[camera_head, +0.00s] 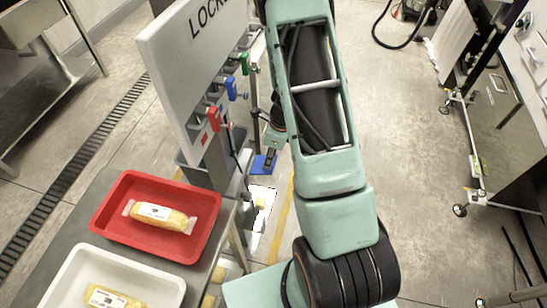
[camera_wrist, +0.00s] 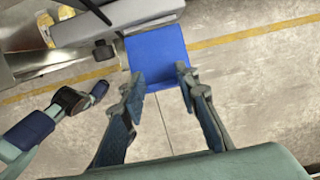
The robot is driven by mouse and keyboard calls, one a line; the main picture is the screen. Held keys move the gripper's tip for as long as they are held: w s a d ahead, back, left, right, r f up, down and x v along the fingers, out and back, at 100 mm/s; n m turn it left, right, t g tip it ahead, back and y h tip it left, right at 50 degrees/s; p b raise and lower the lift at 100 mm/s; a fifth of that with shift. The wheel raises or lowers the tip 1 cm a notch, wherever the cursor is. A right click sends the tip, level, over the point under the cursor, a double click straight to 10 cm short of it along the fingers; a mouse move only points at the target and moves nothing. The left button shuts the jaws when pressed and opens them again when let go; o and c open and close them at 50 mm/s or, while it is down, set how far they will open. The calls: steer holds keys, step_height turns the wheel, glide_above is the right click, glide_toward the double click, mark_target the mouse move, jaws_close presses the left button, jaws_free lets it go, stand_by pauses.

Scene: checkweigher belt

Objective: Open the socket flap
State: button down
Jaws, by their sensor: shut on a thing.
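The socket flap (camera_wrist: 157,50) is a flat blue panel in the upper middle of the wrist view, its top edge against a pale grey housing (camera_wrist: 120,20). My gripper (camera_wrist: 160,80) has one fingertip at each side edge of the flap's lower part and is shut on it. In the head view the blue flap (camera_head: 260,166) shows small, low beside the lockout board, at the tip of my gripper (camera_head: 270,158). The socket behind the flap is hidden, and I cannot tell the flap's exact angle.
A white lockout board (camera_head: 175,55) carries red (camera_head: 213,118), blue (camera_head: 231,88) and green padlocks. A red tray (camera_head: 110,205) and a white tray (camera_head: 60,280) with yellow packs stand on the bench at left. A wheeled cart (camera_head: 490,100) is at right. Floor between is clear.

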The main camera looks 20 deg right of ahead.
steer(key=shift+w+a+r, duration=0.3)
steer(key=shift+w+a, duration=0.2)
steer(key=shift+a, duration=0.2)
steer(key=c, duration=1.5)
jaws_free()
steer(key=shift+f, duration=0.15)
steer(key=shift+s+d, duration=0.1)
steer(key=shift+d, duration=0.1)
step_height(320, 180, up, 12)
steer(key=s+d, duration=0.1)
steer(key=shift+s+d, duration=0.15)
steer(key=shift+d, duration=0.25)
steer(key=shift+d, duration=0.1)
